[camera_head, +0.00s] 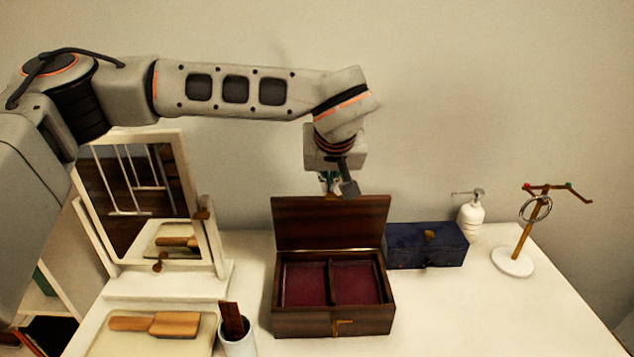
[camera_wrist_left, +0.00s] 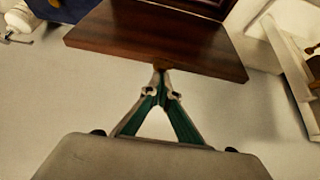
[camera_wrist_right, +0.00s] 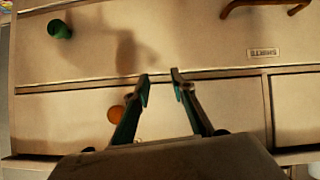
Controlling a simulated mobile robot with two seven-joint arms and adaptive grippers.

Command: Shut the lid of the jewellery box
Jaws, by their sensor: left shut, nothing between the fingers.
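The jewellery box (camera_head: 300,322) is dark brown wood with two red-lined compartments and a brass catch in front. Its lid (camera_head: 330,222) stands open, roughly upright at the back. My left gripper (camera_head: 332,190) is shut and empty at the lid's top edge, partly hidden behind it. In the left wrist view, the fingertips (camera_wrist_left: 161,74) are at the middle of the lid's edge (camera_wrist_left: 150,42); whether they touch it I cannot tell. My right gripper (camera_wrist_right: 160,77) shows only in its wrist view, open and empty, in front of a pale drawer front (camera_wrist_right: 70,110).
A blue box (camera_head: 425,247) stands just right of the jewellery box, with a white pump bottle (camera_head: 471,222) and a ring stand (camera_head: 513,262) beyond. A mirror (camera_head: 140,205), a brush (camera_head: 155,324) and a cup with a comb (camera_head: 237,342) are on the left. The front right tabletop is clear.

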